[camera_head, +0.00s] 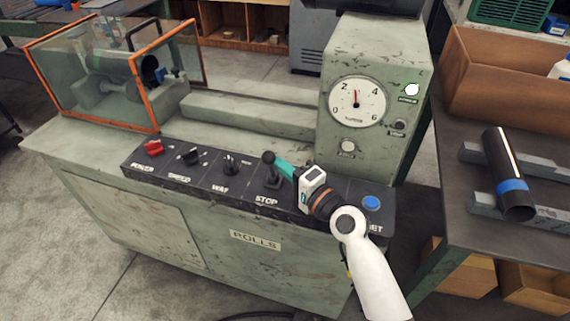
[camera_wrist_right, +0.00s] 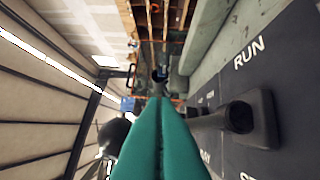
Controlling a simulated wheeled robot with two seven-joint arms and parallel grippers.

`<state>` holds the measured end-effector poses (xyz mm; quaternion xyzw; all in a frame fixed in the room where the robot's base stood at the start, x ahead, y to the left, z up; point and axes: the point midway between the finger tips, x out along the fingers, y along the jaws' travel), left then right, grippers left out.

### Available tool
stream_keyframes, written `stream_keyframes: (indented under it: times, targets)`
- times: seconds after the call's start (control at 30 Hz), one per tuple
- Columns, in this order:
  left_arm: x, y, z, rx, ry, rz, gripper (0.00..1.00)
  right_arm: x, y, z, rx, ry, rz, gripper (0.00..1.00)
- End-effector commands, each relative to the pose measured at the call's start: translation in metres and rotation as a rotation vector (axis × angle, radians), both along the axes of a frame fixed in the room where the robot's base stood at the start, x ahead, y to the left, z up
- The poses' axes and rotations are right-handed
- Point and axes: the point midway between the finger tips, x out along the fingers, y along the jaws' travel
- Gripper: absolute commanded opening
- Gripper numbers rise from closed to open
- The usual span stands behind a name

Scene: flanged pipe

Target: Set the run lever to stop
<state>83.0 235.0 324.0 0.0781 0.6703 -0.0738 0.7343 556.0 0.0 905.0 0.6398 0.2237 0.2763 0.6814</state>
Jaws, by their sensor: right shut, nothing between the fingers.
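The run lever (camera_head: 268,158) is a dark stick with a round black knob on the control panel, behind the white STOP label (camera_head: 266,200). It looks close to upright; I cannot tell which setting it is in. My right gripper (camera_head: 279,165), with teal fingers, is shut and empty, with its tips beside the lever just below the knob. In the right wrist view, the shut fingers (camera_wrist_right: 158,135) cross in front of the lever's shaft. The knob (camera_wrist_right: 115,138) shows to their left and the lever's base (camera_wrist_right: 250,118) to their right. The RUN label (camera_wrist_right: 249,52) is at upper right.
Left of the lever are the WAY lever (camera_head: 230,165), the black SPEED knob (camera_head: 190,155) and the red POWER knob (camera_head: 153,148). A blue button (camera_head: 371,203) lies right of my wrist. The gauge housing (camera_head: 375,60) rises behind the panel's right end.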

Motion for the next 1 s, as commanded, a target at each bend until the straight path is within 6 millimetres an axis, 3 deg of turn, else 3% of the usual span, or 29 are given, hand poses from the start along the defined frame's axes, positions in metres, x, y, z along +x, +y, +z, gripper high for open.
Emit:
stream_keyframes:
  times: [1.0]
  targets:
    - [0.0003, 0.0005, 0.0059, 0.001, -0.001, 0.000, 0.33, -0.0073, 0.0032, -0.0011, -0.001, 0.002, 0.001, 0.00]
